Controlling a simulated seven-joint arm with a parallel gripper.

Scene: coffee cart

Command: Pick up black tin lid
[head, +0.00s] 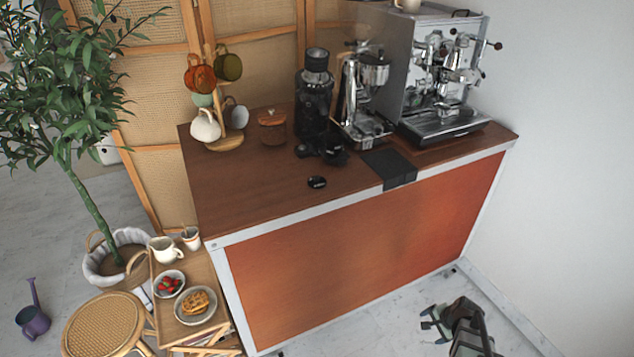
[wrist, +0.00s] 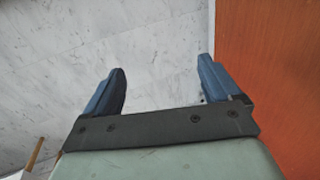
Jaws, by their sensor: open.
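A small round black lid (head: 317,182) with a pale mark on top lies on the brown wooden counter (head: 250,194), near its front edge and left of centre. I take it to be the black tin lid; it is not in the wrist view. My gripper (head: 431,318) is low at the right of the head view, over the floor in front of the cart and well away from the lid. In the wrist view my gripper (wrist: 161,68) has its two blue fingers wide apart, with only marble floor between them.
A mug tree (head: 224,143) stands at back left. The counter around the lid is clear. The cart's orange front panel (wrist: 270,70) is close to my gripper.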

